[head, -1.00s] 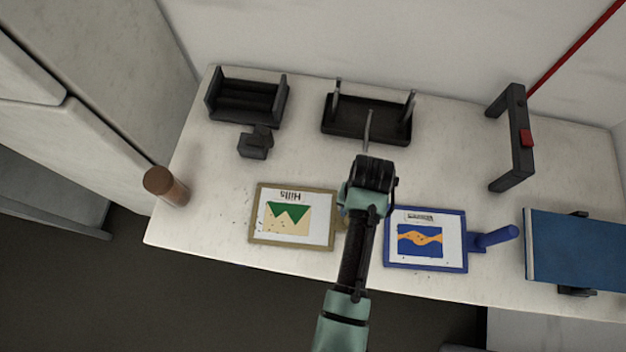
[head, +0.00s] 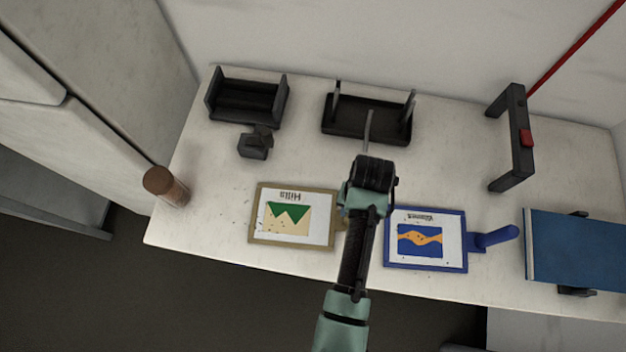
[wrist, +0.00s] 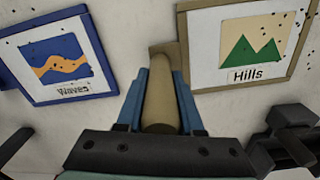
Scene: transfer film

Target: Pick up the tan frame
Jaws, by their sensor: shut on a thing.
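The tan frame (head: 255,228) holds a "Hills" picture with green peaks and lies at the table's front, left of my arm in the head view. In the wrist view the tan frame (wrist: 188,62) is at the upper right, with its tan handle (wrist: 160,106) pointing toward the camera. My gripper (wrist: 160,88) is shut on this handle, one blue finger on each side. In the head view my wrist hides the fingers and most of the handle. The frame looks flat on the table, with no visible gap beneath.
A blue frame (head: 387,240) with a "Waves" picture and blue handle lies close on the right. Behind are a black rack (head: 248,100), a black tray with posts (head: 345,122) and a dark arch (head: 520,140). A brown cylinder (head: 166,187) stands at the left edge.

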